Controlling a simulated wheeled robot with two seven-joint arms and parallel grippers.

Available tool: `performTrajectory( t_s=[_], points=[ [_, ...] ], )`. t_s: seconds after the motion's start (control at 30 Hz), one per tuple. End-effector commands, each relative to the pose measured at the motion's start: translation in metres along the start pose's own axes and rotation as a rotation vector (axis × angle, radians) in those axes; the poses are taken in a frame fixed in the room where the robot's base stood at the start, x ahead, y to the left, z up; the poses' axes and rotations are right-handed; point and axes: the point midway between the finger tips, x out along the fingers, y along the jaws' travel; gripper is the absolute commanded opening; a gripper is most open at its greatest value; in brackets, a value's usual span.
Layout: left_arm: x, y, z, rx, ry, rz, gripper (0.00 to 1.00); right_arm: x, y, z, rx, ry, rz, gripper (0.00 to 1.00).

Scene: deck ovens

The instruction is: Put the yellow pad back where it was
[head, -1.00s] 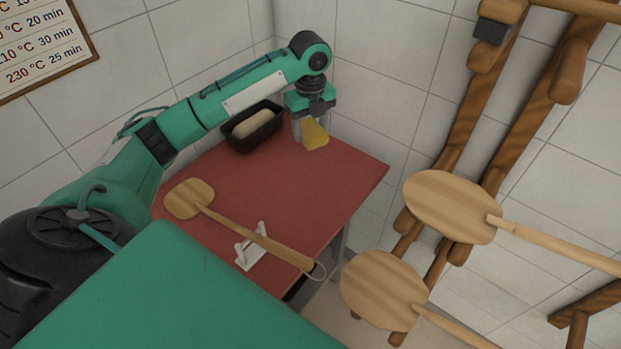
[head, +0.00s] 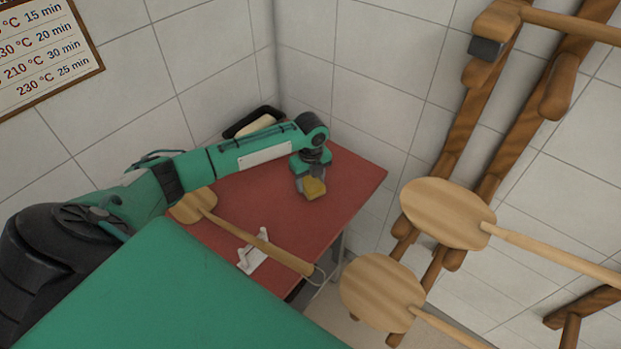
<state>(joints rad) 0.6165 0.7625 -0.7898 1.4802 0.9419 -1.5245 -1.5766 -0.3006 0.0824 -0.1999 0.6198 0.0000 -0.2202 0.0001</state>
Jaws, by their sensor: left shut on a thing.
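The yellow pad (head: 315,188) is a small yellow block in the head view, above the middle of the red table (head: 345,188). My left gripper (head: 307,184) is shut on it from above, fingers pointing down. The pad is low over the tabletop; I cannot tell whether it touches. The gripper hides part of the pad. My right gripper is not in view.
A black tin with pale dough (head: 262,124) stands at the table's back corner, partly hidden by my arm. A wooden peel (head: 262,244) lies across a white rest (head: 250,260). More peels (head: 445,212) hang on a wooden rack at right. The table's right part is clear.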

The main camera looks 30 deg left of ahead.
Motion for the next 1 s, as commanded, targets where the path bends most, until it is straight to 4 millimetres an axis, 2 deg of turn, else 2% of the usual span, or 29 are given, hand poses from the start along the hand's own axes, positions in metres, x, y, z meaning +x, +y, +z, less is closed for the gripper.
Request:
performTrajectory(
  t_s=[0.17, 0.2, 0.3, 0.67, 0.77, 1.0],
  points=[
    [0.001, 0.0, 0.0, 0.0, -0.001, -0.001, 0.36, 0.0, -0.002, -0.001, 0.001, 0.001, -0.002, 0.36],
    [0.001, 0.0, 0.0, 0.0, -0.001, -0.001, 0.58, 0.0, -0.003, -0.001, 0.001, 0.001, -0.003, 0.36],
    [0.001, 0.0, 0.0, 0.0, 0.0, -0.001, 0.76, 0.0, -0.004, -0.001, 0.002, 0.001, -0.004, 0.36],
    [-0.004, -0.001, 0.001, 0.0, -0.001, -0.002, 0.76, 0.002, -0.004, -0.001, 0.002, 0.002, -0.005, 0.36],
    [-0.017, -0.002, 0.001, 0.0, -0.001, -0.005, 0.76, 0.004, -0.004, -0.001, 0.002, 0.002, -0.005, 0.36],
    [-0.067, -0.001, 0.001, 0.0, -0.003, -0.006, 0.76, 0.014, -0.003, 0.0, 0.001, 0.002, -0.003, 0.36]
  ],
)
